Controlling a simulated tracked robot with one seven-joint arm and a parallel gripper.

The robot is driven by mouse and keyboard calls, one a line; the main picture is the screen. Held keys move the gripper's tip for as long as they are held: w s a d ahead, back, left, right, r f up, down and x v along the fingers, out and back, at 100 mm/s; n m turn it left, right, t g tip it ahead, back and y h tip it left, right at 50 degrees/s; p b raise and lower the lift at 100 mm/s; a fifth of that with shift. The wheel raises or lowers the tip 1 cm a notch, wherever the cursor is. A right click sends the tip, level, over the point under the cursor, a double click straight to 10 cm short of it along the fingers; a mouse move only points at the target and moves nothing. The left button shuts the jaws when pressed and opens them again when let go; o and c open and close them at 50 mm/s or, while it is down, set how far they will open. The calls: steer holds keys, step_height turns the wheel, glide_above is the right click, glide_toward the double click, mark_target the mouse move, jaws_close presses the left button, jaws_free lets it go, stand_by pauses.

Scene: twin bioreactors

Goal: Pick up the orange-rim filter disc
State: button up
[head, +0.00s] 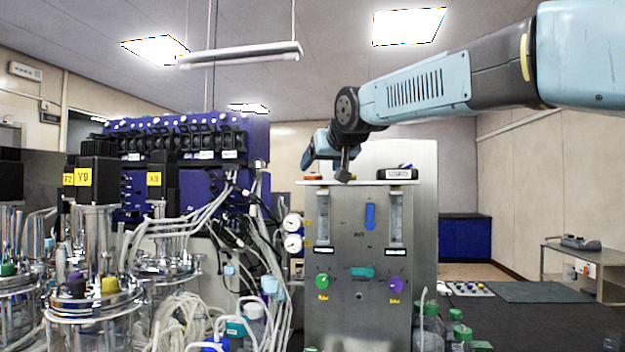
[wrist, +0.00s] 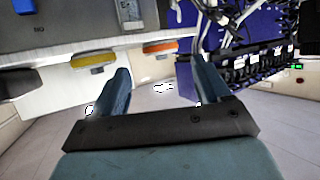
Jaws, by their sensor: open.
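The orange-rim filter disc (head: 313,179) lies flat at the left end of the top of the steel cabinet (head: 350,225) in the head view. It shows edge-on as an orange and pale strip (wrist: 160,47) in the wrist view. My gripper (head: 326,165) is low over the left part of the cabinet top, close to the disc. In the wrist view my gripper (wrist: 162,72) has its two fingers wide apart, with nothing between them. The orange disc appears beyond the fingertips, between them across the picture; I cannot tell the exact gap.
A yellow-rim disc (wrist: 93,60) sits beside the orange one in the wrist view. A black box labelled USED (head: 397,174) stands on the cabinet top to the right. Blue pump racks (head: 185,150), glass vessels and loose tubing crowd the left.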

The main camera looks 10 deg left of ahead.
mark_target(315, 174)
steer(key=shift+x, duration=2.65)
steer(key=shift+a+r, duration=0.1)
steer(key=shift+r, duration=0.05)
steer(key=shift+c, duration=0.4)
steer(key=c, duration=0.9)
